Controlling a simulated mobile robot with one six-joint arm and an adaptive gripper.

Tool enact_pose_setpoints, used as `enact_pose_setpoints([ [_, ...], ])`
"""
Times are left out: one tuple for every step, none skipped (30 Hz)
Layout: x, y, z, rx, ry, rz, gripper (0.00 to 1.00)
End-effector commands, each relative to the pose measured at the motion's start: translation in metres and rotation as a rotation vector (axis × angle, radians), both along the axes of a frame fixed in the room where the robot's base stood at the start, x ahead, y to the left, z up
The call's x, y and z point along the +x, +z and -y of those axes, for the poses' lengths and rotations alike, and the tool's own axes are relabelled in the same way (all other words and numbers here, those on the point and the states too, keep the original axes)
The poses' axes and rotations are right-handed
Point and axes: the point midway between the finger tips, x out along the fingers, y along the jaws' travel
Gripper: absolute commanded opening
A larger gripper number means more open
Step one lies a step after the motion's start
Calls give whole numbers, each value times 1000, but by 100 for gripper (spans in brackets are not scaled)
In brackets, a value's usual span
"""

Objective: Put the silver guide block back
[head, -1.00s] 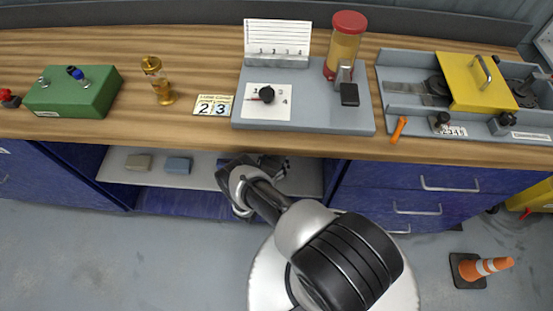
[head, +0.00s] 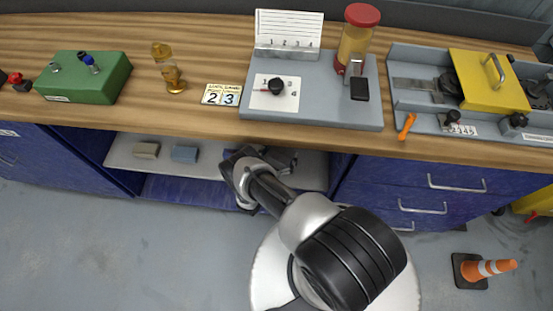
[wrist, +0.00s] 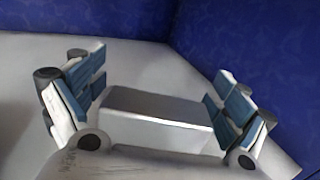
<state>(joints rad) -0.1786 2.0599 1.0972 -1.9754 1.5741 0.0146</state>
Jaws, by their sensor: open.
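The silver guide block (wrist: 155,119) is a pale grey box on the light shelf surface in the wrist view. My gripper (wrist: 160,100) is open, with its blue-padded fingers on the left and right sides of the block. Whether either pad touches it, I cannot tell. In the head view my gripper (head: 268,160) reaches into the open bay under the bench, at the shelf (head: 214,169). The silver block is not clearly visible there, as my arm and gripper cover that spot.
A tan block (head: 146,149) and a blue-grey block (head: 184,153) lie on the shelf left of my gripper. Blue bay walls (wrist: 240,55) stand behind and to the right. The wooden bench top (head: 200,123) overhangs the shelf.

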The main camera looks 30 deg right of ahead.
Motion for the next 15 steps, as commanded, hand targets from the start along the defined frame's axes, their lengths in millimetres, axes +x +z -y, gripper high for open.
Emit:
enact_pose_setpoints([
  [-3, 0, -7, -1, 4, -2, 93],
  [-6, 0, -12, -1, 6, -2, 93],
  [-10, 0, -18, -1, 5, -2, 93],
  [-14, 0, -23, -2, 7, -2, 93],
  [-17, 0, -29, -2, 7, -1, 93],
  [-22, 0, -37, -2, 7, -1, 93],
  [-25, 0, -42, -2, 8, -1, 93],
  [-30, 0, -48, -3, 8, -1, 93],
  [-34, -1, -55, -2, 8, 0, 93],
  [-38, -1, -60, -2, 7, 0, 93],
  [-41, -1, -65, -2, 7, 0, 93],
  [-45, -1, -71, -3, 6, -1, 93],
  [-48, -1, -74, -3, 5, 1, 93],
  [-50, -1, -78, -3, 6, 1, 93],
  [-53, -1, -82, -3, 4, 1, 93],
])
